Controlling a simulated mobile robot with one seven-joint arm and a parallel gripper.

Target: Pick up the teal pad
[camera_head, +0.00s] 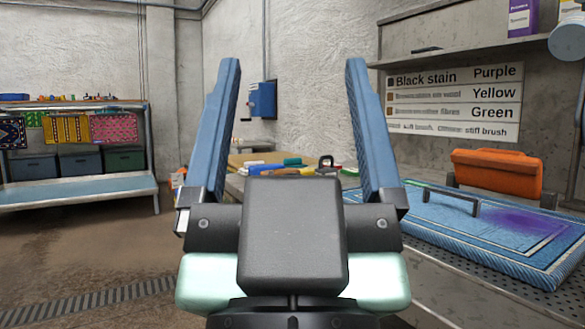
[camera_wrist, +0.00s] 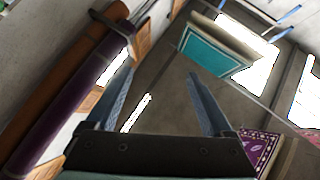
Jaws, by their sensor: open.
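I cannot pick out a teal pad for certain. In the head view, a small green item (camera_head: 292,162) lies among several small things on the far bench, too small to identify. In the wrist view, a flat teal panel (camera_wrist: 215,50) with a pale edge shows beyond the fingers, up and to the right; whether it is a pad or a rug I cannot tell. My gripper (camera_head: 293,64) is open and empty, its two blue fingers wide apart and pointing up in the picture. It also shows in the wrist view (camera_wrist: 161,70), touching nothing.
A blue rug (camera_head: 440,222) with a purple stain lies on the bench at right, an orange object (camera_head: 496,172) behind it. A sign (camera_head: 455,100) hangs above. At left stands a rack (camera_head: 80,190) with bins and hanging rugs. Open floor (camera_head: 70,250) lies at left.

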